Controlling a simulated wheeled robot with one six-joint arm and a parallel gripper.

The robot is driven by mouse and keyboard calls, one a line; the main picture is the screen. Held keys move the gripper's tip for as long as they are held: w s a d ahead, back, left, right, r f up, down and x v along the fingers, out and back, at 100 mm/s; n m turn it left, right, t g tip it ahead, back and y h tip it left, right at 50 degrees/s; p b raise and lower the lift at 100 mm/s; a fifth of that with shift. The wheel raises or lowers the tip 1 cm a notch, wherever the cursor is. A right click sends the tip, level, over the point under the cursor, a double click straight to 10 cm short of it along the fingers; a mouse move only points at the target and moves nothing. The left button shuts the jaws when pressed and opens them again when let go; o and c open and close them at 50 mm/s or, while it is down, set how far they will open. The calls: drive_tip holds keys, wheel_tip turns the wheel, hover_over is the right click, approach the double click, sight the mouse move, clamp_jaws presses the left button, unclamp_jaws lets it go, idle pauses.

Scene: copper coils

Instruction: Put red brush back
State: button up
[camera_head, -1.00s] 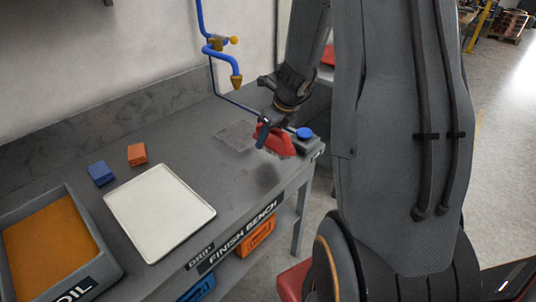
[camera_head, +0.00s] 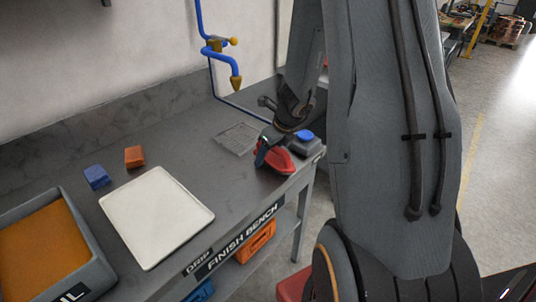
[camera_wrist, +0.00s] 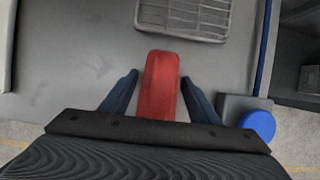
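The red brush (camera_head: 276,161) is at the right end of the bench, in the head view. It is low, at or just above the bench top; I cannot tell if it touches. My gripper (camera_head: 264,152) is around it, with a dark blue finger on its near side. The brush's underside is hidden.
A grey wire grid (camera_head: 239,139) lies just left of the brush. A grey block with a blue knob (camera_head: 305,136) stands close on its right, near the bench end. A white tray (camera_head: 190,235), orange block (camera_head: 134,156), blue block (camera_head: 96,177) and oil bin (camera_head: 88,259) lie further left.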

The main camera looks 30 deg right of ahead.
drive_tip(key=shift+o, duration=0.2)
drive_tip(key=p+v, duration=0.2)
drive_tip(key=v, duration=1)
drive_tip(key=shift+p, duration=0.3)
drive_tip(key=shift+s+a+r+n, duration=0.15)
drive_tip(key=shift+a+n, duration=0.2)
drive_tip(key=shift+n, duration=0.15)
drive_tip(key=s+a+n+g, duration=0.1)
drive_tip(key=s+a+n, duration=0.3)
drive_tip(key=n, duration=0.6)
drive_tip(key=s+a+r+n+h, duration=0.1)
drive_tip(key=s+a+n, duration=0.3)
drive_tip(key=n, duration=0.6)
drive_tip(key=s+a+n+g, duration=0.1)
drive_tip(key=s+a+n, duration=0.4)
drive_tip(key=n, duration=0.6)
drive_tip(key=shift+a+r+g+h, duration=0.2)
drive_tip(key=shift+a+g+h, duration=0.1)
drive_tip(key=shift+a, duration=0.7)
drive_tip(key=shift+s, duration=0.1)
